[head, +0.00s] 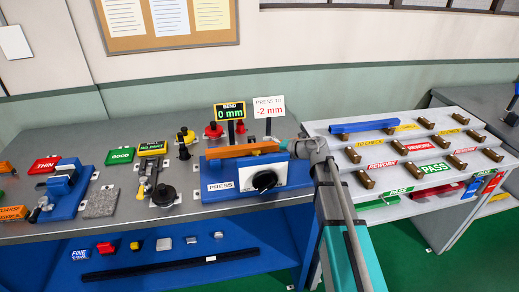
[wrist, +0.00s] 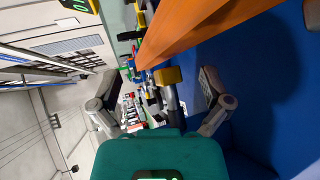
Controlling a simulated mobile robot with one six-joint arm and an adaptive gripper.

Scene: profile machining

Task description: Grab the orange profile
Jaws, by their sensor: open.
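The orange profile (head: 243,150) lies lengthwise on top of the blue press (head: 212,172) on the bench. In the wrist view the orange profile (wrist: 195,28) runs diagonally across the top, ahead of the fingers. My gripper (head: 288,147) is at the right end of the profile in the head view, where my arm hides part of the press. In the wrist view my gripper (wrist: 165,85) has its fingers spread wide, with nothing held between them. A yellow block (wrist: 168,76) shows between the fingers, below the profile. I cannot tell whether a finger touches the profile.
A BEND sign (head: 230,111) reading 0 mm and a PRESS TO -2 mm sign (head: 268,106) stand behind the press. A stepped rack (head: 405,150) with a blue profile (head: 363,126) is at the right. A blue vise (head: 62,190) stands at the left.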

